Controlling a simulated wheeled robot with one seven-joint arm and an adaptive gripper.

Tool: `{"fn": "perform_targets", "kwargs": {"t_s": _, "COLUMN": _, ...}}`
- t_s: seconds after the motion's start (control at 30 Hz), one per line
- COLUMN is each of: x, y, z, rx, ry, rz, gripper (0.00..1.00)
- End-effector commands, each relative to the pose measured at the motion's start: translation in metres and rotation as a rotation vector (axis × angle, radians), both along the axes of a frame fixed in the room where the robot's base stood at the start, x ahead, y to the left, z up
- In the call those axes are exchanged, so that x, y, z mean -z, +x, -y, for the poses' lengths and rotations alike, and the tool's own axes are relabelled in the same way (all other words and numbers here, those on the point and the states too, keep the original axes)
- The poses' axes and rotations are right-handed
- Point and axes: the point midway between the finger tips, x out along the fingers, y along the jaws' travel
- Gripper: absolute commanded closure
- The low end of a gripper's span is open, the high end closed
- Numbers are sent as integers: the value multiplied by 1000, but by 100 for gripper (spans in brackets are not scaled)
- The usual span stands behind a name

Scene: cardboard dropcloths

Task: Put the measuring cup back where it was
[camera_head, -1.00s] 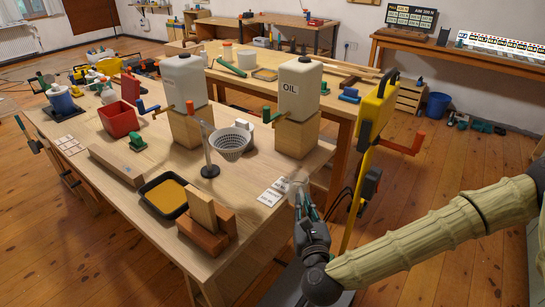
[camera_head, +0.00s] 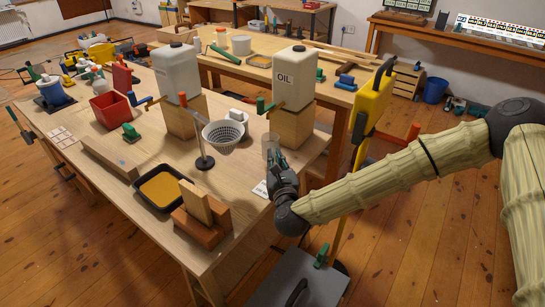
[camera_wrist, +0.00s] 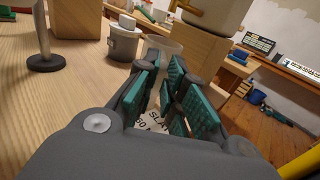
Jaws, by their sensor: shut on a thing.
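The measuring cup (camera_head: 270,143) is a clear, see-through cup. My gripper (camera_head: 276,160) is shut on it over the right side of the workbench. In the wrist view the cup (camera_wrist: 166,46) shows pale between the far ends of the green-padded fingers (camera_wrist: 163,72). It looks upright, but I cannot tell whether its base touches the bench. A white printed card (camera_head: 261,189) lies on the bench near my gripper. In the wrist view the card (camera_wrist: 151,124) shows beneath the fingers, partly hidden, with "SLA" and "50" readable.
A wooden block (camera_head: 290,129) bearing the OIL container (camera_head: 292,82) stands just behind the cup. A yellow post (camera_head: 368,112) rises at the right. The bench top (camera_head: 235,175) left of the card is clear.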

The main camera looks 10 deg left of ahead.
Motion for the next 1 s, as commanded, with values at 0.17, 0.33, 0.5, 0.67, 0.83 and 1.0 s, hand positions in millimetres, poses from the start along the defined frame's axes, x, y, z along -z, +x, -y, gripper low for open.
{"fn": "perform_targets", "kwargs": {"t_s": 0.17, "x": -1, "y": 30, "z": -13, "rx": 1, "ry": -2, "rz": 2, "gripper": 100}}
{"fn": "perform_targets", "kwargs": {"t_s": 0.33, "x": 0, "y": 44, "z": -18, "rx": 1, "ry": -1, "rz": 0, "gripper": 100}}
{"fn": "perform_targets", "kwargs": {"t_s": 0.5, "x": 7, "y": 46, "z": -19, "rx": 0, "ry": -1, "rz": -1, "gripper": 100}}
{"fn": "perform_targets", "kwargs": {"t_s": 0.67, "x": 25, "y": 46, "z": -19, "rx": 1, "ry": -2, "rz": 0, "gripper": 100}}
{"fn": "perform_targets", "kwargs": {"t_s": 0.83, "x": 36, "y": 46, "z": -19, "rx": 1, "ry": 0, "rz": 0, "gripper": 100}}
{"fn": "perform_targets", "kwargs": {"t_s": 1.0, "x": 36, "y": 46, "z": -18, "rx": 1, "ry": 0, "rz": 0, "gripper": 100}}
